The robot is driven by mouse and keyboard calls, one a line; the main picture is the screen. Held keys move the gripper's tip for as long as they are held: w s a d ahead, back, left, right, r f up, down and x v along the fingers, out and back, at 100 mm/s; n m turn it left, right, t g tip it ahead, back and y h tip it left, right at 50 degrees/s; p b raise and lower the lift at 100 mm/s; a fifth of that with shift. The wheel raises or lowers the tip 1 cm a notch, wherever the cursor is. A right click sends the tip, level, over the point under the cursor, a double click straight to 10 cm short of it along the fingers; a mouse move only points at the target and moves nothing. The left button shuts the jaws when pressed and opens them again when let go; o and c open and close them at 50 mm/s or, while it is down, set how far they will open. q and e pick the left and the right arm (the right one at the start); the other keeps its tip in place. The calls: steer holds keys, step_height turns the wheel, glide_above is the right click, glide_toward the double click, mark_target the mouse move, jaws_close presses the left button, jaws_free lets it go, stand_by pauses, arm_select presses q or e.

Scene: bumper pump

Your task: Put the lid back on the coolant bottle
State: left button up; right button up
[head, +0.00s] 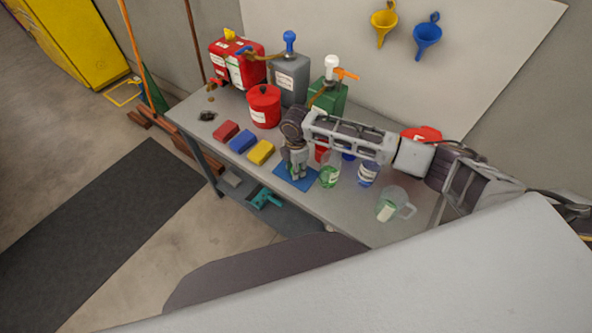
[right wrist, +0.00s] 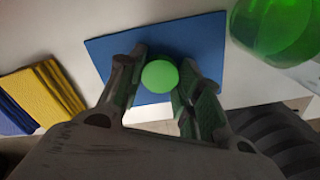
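The small round green lid (right wrist: 160,76) is between the two fingertips of my right gripper (right wrist: 163,65), over the blue mat (right wrist: 113,50). The fingers lie close against both sides of the lid, and the gripper looks shut on it. In the head view my right gripper (head: 297,168) points down at the mat, and the lid is hidden. The green coolant bottle (head: 329,178) stands just right of the mat. The bottle also shows at the upper right of the right wrist view (right wrist: 275,28). My left gripper is out of view.
Red (head: 225,131), blue (head: 243,141) and yellow (head: 261,152) sponge-like blocks lie left of the mat. A blue-labelled container (head: 367,174) and a clear jug (head: 392,205) stand right of the bottle. A red canister (head: 264,106) and pump containers stand behind.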

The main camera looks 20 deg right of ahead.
steer(key=shift+r, duration=0.1)
steer(key=shift+c, duration=0.2)
step_height(320, 180, up, 10)
steer(key=shift+b, duration=0.4)
stand_by(0.4)
steer(key=shift+s, duration=0.1)
stand_by(0.4)
